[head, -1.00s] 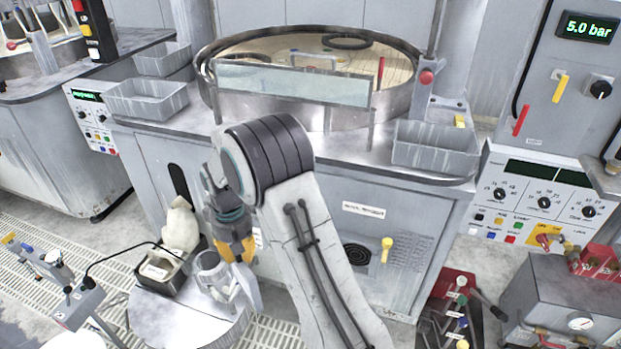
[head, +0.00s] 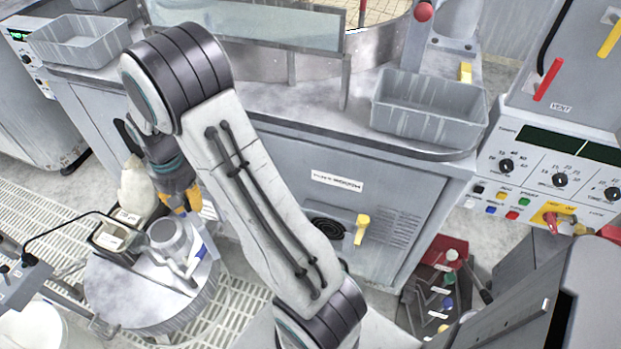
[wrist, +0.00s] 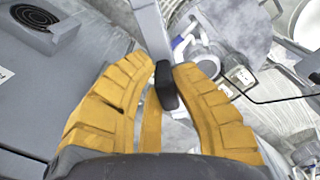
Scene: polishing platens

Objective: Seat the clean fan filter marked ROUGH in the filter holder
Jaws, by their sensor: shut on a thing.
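My gripper (head: 182,202) is shut on a thin pale grey piece with a black grip; it shows between the yellow fingers in the wrist view (wrist: 165,88). The piece (wrist: 150,28) looks like the fan filter seen edge-on, and no ROUGH mark is readable on it. In the head view its pale edge (head: 208,238) hangs just below the fingers, mostly hidden by my arm. A round black fan grille (head: 328,228) is on the cabinet front, right of my gripper, with a yellow handle beside it. I cannot tell which part there is the filter holder.
A round stool-like stand (head: 130,295) below my gripper carries a grey cup-shaped part (head: 170,238) and a small dark labelled box (head: 116,237). A grey tray (head: 430,108) sits on the cabinet top. A red rack of coloured-topped items (head: 440,285) stands right of the cabinet.

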